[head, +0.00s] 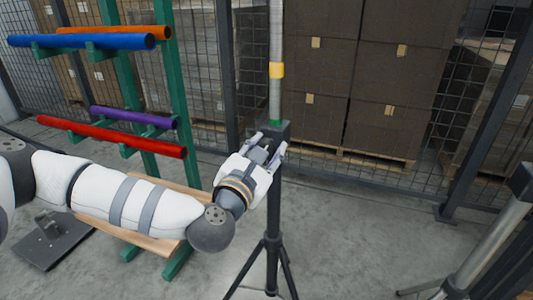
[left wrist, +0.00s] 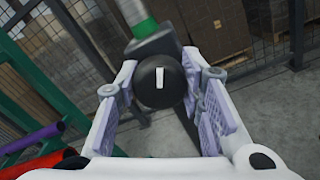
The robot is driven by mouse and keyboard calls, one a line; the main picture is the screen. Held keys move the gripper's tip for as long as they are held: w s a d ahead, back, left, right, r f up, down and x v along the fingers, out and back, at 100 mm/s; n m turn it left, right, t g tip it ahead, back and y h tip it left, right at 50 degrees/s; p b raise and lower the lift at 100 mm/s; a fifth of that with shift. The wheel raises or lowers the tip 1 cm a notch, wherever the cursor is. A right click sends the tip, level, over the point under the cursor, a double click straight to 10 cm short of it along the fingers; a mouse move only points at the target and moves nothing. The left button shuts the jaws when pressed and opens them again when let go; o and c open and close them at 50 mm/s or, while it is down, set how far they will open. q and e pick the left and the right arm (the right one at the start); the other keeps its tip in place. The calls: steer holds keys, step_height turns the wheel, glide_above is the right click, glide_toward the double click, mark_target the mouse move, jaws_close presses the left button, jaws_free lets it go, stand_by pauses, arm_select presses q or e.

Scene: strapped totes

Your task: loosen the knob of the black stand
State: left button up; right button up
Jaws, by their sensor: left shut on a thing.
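The black stand (head: 272,220) stands upright on tripod legs in the middle of the head view. A grey inner tube (head: 276,45) with a yellow band and a green band rises from its black collar (head: 280,131). The stand's knob (left wrist: 160,83) is round and black with a white mark, which looks upright in the left wrist view. My left gripper (head: 268,150) is at the collar, its fingers (left wrist: 162,95) on either side of the knob and shut on it. In the head view the gripper hides the knob. My right gripper is not in view.
A green rack (head: 180,85) at the left holds blue (head: 80,41), orange (head: 120,32), purple (head: 130,117) and red (head: 110,136) tubes, close to my left arm. Mesh fencing and stacked brown boxes (head: 385,85) stand behind. Another grey-and-black stand (head: 495,240) is at right. Floor between is clear.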

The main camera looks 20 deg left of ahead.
arm_select(q)
steer(key=shift+n+b, duration=0.3)
steer(key=shift+n, duration=0.3)
steer(key=shift+r, duration=0.1)
steer(key=o, duration=1.2)
steer(key=s, duration=1.2)
steer(key=shift+a, duration=0.2)
